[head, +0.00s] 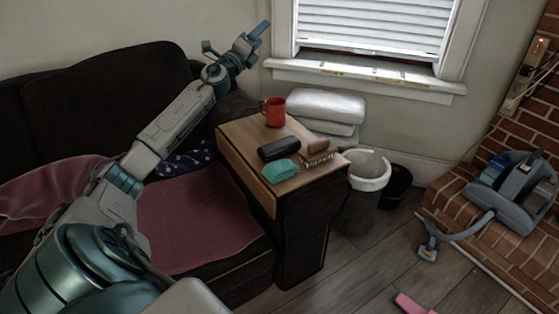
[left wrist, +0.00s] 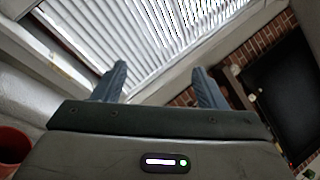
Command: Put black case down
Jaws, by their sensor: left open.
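The black case (head: 279,148) lies on the wooden armrest table (head: 243,138) beside the sofa, between a red mug and a folded teal cloth. My left gripper (head: 236,42) is raised well above and behind the table, near the window, and touches nothing there. In the left wrist view its two fingers (left wrist: 160,85) stand apart with nothing between them. The case does not show in the left wrist view. My right gripper is not in view.
A red mug (head: 273,111), a teal cloth (head: 281,171) and a brown brush (head: 317,151) share the tabletop. A white-lined bin (head: 367,172) stands to its right. A grey vacuum-like device (head: 515,188) sits on the brick hearth.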

